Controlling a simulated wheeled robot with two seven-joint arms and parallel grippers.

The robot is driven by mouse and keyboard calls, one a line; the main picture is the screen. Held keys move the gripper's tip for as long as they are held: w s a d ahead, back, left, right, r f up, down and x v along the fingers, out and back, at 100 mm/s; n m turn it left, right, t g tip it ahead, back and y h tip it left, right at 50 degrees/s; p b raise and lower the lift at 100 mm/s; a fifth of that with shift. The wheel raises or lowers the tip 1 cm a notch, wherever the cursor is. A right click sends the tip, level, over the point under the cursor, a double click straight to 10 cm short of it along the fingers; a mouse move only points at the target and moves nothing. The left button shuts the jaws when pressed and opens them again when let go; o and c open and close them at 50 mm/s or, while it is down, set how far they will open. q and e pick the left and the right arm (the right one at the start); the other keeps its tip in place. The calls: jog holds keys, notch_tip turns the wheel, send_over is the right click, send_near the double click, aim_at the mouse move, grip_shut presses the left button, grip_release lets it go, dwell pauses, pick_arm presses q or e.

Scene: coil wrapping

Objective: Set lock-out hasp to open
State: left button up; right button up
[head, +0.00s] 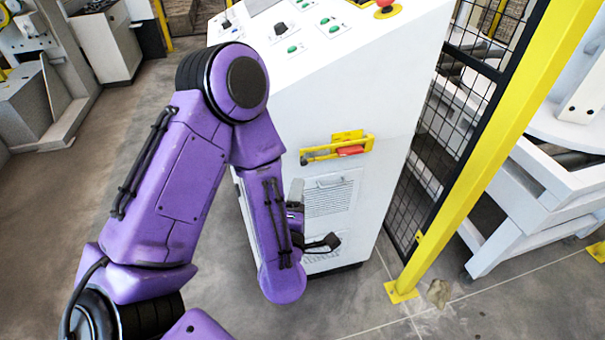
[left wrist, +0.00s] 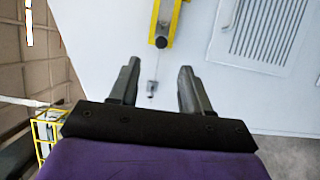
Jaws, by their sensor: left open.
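The lock-out hasp (head: 338,148) is a yellow bar with a red piece, mounted across the white cabinet front above a vent panel. In the left wrist view a yellow end of it with a dark round knob (left wrist: 163,33) shows at the top, beyond my fingertips. My left gripper (left wrist: 158,72) is open, its two fingers apart and pointing at the cabinet face. A small metal piece (left wrist: 152,88) shows between the fingers, apart from them. In the head view my left gripper is below the hasp, partly hidden by my arm. My right gripper is not in view.
The white cabinet (head: 395,90) has a sloped panel with green buttons and a red emergency stop (head: 385,8). A vent panel (head: 332,195) is below the hasp. A yellow post (head: 490,140) and black mesh fence (head: 455,110) stand close on the right. Open floor lies left.

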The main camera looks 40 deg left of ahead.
aim_at(304, 164)
pick_arm(q)
jog(key=p+x, duration=0.2)
jog(key=x, duration=0.6)
jog(key=shift+w+a, duration=0.15)
jog(key=shift+a, duration=0.05)
jog(key=shift+w+a+f, duration=0.1)
jog(key=shift+w+a, duration=0.1)
jog(key=shift+w, duration=0.3)
grip_shut()
jog(key=shift+d, duration=0.1)
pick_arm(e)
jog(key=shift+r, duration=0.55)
